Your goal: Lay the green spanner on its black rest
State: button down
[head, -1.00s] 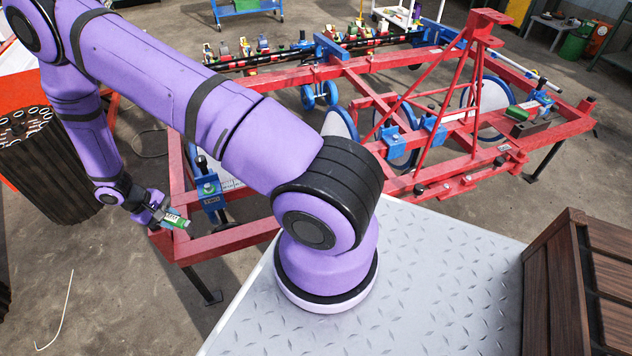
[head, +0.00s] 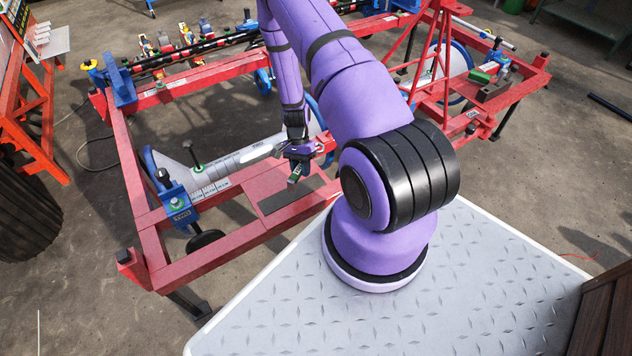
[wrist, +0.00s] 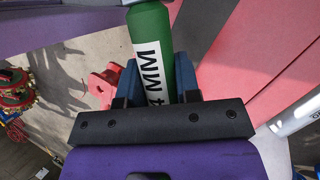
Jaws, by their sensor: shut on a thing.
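My gripper (head: 299,160) is shut on the green spanner (wrist: 149,25). In the wrist view its green body with a white "4 MM" label stands between my blue fingers; its far end runs out of the top of that view. In the head view only a small dark-green bit of the spanner (head: 294,179) shows below the fingers. A flat black rest (head: 286,194) lies on a red plate of the frame, just below the gripper in the picture. The spanner appears above the rest and apart from it, though the gap is hard to judge.
The red frame (head: 215,248) surrounds the rest. A grey marked cylinder (head: 228,168) with a blue clamp (head: 177,205) lies to the left. Another green object (head: 480,76) sits on a dark block at the right. A metal tread-plate deck (head: 440,290) is in front.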

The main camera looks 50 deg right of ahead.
jog(key=s+d+m+t, duration=0.1)
jog(key=s+d+m, duration=0.1)
jog(key=s+d+f+m+y, duration=0.1)
jog(key=d+m, duration=0.1)
jog(key=s+d+f+m+t, duration=0.1)
jog(key=s+d+m, duration=0.1)
jog(key=d, duration=0.1)
jog(key=shift+s+f+m+t+y, duration=0.15)
jog(key=shift+s+m+t+y, duration=0.15)
jog(key=shift+s, duration=0.05)
jog(key=w+a, duration=0.2)
jog(key=a, duration=0.2)
jog(key=w+a+f, duration=0.1)
jog(key=w+a, duration=0.1)
jog(key=a, duration=0.2)
jog(key=w+a, duration=0.3)
jog(key=a, duration=0.1)
jog(key=shift+a+f, duration=0.15)
jog(key=shift+f, duration=0.05)
jog(key=shift+w+a+f, duration=0.15)
jog(key=shift+w+a, duration=0.1)
jog(key=shift+a, duration=0.2)
jog(key=shift+w+a+f, duration=0.15)
jog(key=shift+w+a, duration=0.1)
jog(key=shift+a, duration=0.2)
jog(key=shift+d+f, duration=0.1)
jog(key=shift+f, duration=1.2)
jog(key=c, duration=0.8)
grip_release()
jog(key=shift+f, duration=0.1)
